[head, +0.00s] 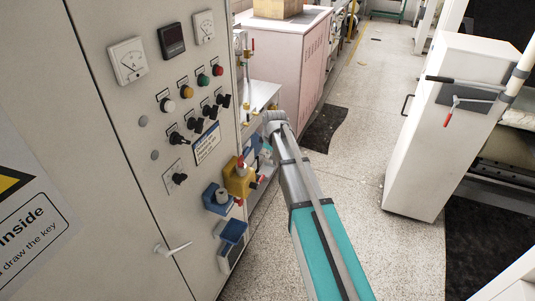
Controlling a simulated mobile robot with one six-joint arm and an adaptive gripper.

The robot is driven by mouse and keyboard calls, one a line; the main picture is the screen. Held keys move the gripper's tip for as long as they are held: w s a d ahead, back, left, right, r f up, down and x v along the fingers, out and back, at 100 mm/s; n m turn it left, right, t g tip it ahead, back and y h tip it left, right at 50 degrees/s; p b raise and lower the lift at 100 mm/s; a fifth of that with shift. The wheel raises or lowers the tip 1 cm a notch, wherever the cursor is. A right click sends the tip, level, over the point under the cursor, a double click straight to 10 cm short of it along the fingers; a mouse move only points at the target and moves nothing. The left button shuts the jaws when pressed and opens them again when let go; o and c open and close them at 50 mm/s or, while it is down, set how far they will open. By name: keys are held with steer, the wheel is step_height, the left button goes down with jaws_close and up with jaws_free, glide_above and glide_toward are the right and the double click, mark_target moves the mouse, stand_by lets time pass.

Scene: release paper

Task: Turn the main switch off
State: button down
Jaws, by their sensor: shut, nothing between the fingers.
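A grey control cabinet (95,95) fills the left side. A yellow housing with red parts (238,180) sticks out from its lower right front and looks like the main switch. Its exact switch position is too small to tell. My gripper (258,180) is small and partly hidden at the end of my arm, close to the right side of the yellow housing. It is shut and holds nothing. I cannot tell whether it touches the housing.
Blue sockets (216,199) stick out below the yellow housing, and a door handle (172,248) lower left. Black selector knobs (179,138) and lamps sit above. A pink cabinet (285,65) stands behind; a white cabinet (440,130) stands right. The floor between is mostly clear.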

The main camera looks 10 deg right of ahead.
steer(key=shift+d+r+p, duration=0.15)
steer(key=shift+r+p, duration=0.3)
steer(key=shift+r, duration=0.25)
steer(key=shift+s, duration=0.15)
steer(key=s+d+m+g, duration=0.1)
steer(key=s+m, duration=0.5)
steer(key=s, duration=0.8)
steer(key=s+d+m+g+h, duration=0.1)
steer(key=s+m, duration=0.4)
steer(key=s, duration=0.9)
steer(key=shift+s+d+f+m+g, duration=0.2)
steer(key=shift+d+f+m+g, duration=0.2)
steer(key=shift+d, duration=0.45)
